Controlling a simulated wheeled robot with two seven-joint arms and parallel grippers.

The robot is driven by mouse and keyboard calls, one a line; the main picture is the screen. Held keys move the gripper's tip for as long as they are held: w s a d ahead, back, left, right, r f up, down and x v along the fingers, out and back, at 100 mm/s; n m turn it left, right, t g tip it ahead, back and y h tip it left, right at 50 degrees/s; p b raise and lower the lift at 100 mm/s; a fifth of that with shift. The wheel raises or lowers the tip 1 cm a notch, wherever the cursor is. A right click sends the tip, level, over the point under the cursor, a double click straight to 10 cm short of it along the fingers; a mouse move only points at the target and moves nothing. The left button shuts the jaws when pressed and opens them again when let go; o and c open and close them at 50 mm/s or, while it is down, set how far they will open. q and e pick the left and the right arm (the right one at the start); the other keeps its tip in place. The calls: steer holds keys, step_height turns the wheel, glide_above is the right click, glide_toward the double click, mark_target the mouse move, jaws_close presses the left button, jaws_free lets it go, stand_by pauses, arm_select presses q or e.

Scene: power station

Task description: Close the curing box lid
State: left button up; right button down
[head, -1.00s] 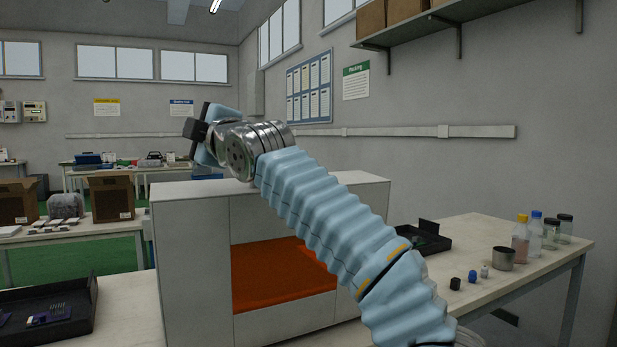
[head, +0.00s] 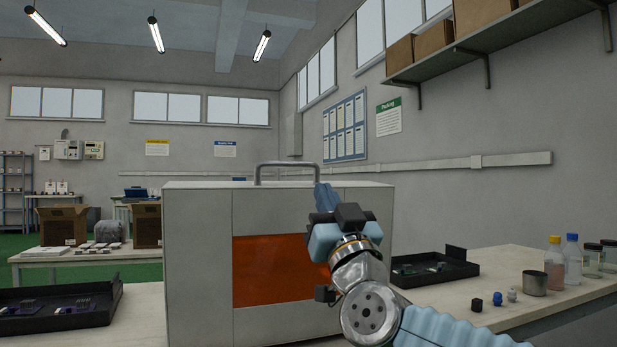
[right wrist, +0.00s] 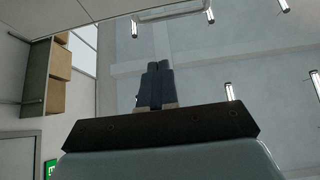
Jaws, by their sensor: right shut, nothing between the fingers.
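The curing box (head: 198,260) is a pale grey cabinet in the middle of the head view, with an orange front panel (head: 270,272). A metal handle (head: 287,165) stands up at its top edge. The top looks level, with no raised lid visible; I cannot tell whether a gap remains. My right gripper (head: 325,192) is in front of the box's right part, fingers pointing up, tips near the handle's right end. Contact cannot be told. In the right wrist view its fingers (right wrist: 158,85) are together and empty, with ceiling behind. My left gripper is not in view.
A black tray with boards (head: 60,308) lies left of the box, another black tray (head: 435,268) to its right. Small caps (head: 497,299), a metal cup (head: 535,283) and bottles (head: 554,264) stand on the right bench. A shelf (head: 480,45) hangs above right.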

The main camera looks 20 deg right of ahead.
mark_target(301, 163)
steer(key=shift+w+f+p+x, duration=0.3)
steer(key=shift+f+p+x, duration=0.15)
steer(key=shift+x, duration=1.5)
steer(key=shift+w+f+p+x, duration=0.35)
steer(key=shift+p+x, duration=0.15)
steer(key=shift+x, duration=1.5)
steer(key=shift+w+f+p+x, duration=0.3)
steer(key=shift+p+x, duration=0.2)
steer(key=shift+x, duration=1.45)
steer(key=shift+s+a, duration=0.1)
